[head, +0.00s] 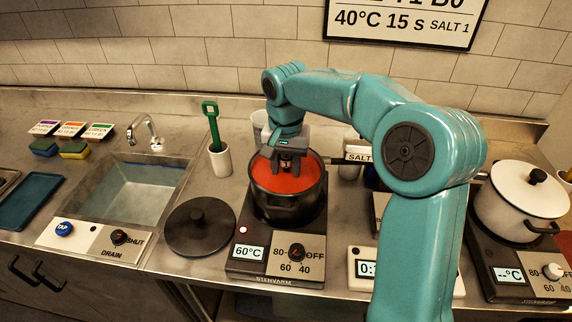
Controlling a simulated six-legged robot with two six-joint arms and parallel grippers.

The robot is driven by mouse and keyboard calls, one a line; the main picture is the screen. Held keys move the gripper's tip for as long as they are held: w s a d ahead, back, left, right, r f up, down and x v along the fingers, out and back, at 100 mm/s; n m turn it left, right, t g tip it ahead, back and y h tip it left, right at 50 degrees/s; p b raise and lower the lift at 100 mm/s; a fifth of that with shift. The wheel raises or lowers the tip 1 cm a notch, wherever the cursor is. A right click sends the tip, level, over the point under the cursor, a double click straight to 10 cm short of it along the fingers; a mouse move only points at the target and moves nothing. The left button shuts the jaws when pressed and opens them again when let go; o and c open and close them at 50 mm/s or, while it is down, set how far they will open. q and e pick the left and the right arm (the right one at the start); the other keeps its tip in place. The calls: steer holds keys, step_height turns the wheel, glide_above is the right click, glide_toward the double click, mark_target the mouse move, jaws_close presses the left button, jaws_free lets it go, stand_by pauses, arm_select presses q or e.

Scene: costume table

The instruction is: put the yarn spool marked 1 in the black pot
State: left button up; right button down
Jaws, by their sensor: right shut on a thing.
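The black pot (285,211) stands on the left hotplate, uncovered, with red liquid (306,178) in it. My right gripper (291,168) reaches down over the pot from above, its fingertips close to the liquid. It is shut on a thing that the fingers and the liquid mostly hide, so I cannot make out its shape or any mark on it. No yarn spool marked 1 shows clearly anywhere. My left gripper is out of view.
The hotplate (262,265) reads 60°C. A black lid (200,226) lies left of it. A white cup (220,162) holds a green-handled tool. A sink (135,190) is farther left. A lidded white pot (515,200) stands at right. My right arm hides part of the counter.

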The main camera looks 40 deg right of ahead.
steer(key=shift+c, duration=1)
jaws_free()
step_height(320, 180, up, 7)
steer(key=p, duration=0.6)
steer(key=shift+r, duration=0.1)
steer(key=shift+s, duration=0.1)
